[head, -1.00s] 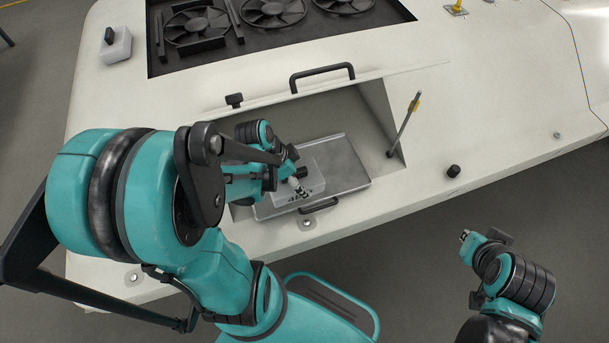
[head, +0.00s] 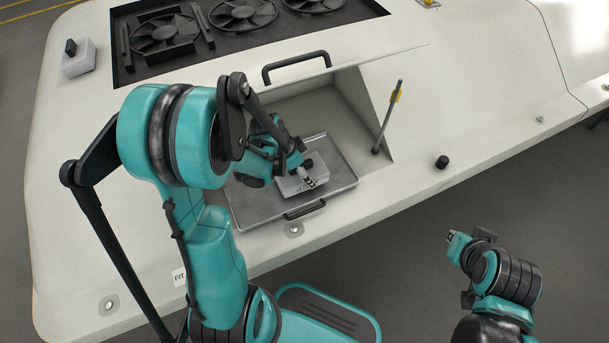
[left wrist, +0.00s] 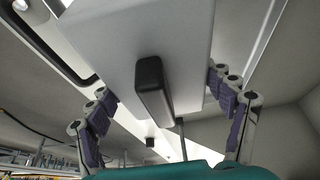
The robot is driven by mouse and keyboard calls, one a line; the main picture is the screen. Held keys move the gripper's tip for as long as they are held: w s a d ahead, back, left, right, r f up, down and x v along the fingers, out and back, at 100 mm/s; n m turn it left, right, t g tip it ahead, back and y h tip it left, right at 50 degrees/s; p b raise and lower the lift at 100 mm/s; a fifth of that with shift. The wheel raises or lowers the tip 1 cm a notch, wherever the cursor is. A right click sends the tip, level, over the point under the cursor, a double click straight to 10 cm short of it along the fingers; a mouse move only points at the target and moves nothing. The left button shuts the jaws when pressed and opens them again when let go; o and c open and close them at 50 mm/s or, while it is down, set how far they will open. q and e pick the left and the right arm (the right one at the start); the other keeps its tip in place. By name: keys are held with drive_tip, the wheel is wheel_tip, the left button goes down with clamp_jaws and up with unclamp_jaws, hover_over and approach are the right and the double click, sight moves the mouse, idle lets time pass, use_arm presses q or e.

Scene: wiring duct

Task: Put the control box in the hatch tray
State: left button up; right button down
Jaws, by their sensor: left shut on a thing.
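The control box (head: 290,186) is a light grey box with dark marks on its front. It is at the hatch tray (head: 341,182), a grey metal tray with a raised rim and a black front handle, in the open hatch. I cannot tell whether the box touches the tray floor. My left gripper (head: 304,172) is shut on the box from above and partly hides it. In the left wrist view the box (left wrist: 125,35), with a black knob, lies between the fingers (left wrist: 163,105). My right gripper (head: 455,241) is away from the hatch, in front of the console; its jaw opening is unclear.
The raised hatch lid has a black handle (head: 296,67). A stay rod (head: 389,118) stands at the hatch's right side, near a black knob (head: 442,162). A white box with a black top (head: 78,62) sits at upper left, beside the fan bay (head: 200,35).

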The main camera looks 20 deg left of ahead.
use_arm(q)
wheel_tip(320, 180, down, 2)
drive_tip(key=shift+f+b, duration=0.1)
drive_tip(key=shift+b, duration=0.25)
use_arm(e)
drive_tip(key=shift+f, duration=0.6)
use_arm(q)
drive_tip(key=o, duration=1.5)
drive_tip(key=shift+o, duration=0.2)
drive_tip(key=p+v, duration=0.4)
drive_tip(key=v, duration=0.4)
drive_tip(key=shift+f, duration=0.1)
use_arm(e)
wheel_tip(320, 180, up, 4)
drive_tip(key=shift+f, duration=0.1)
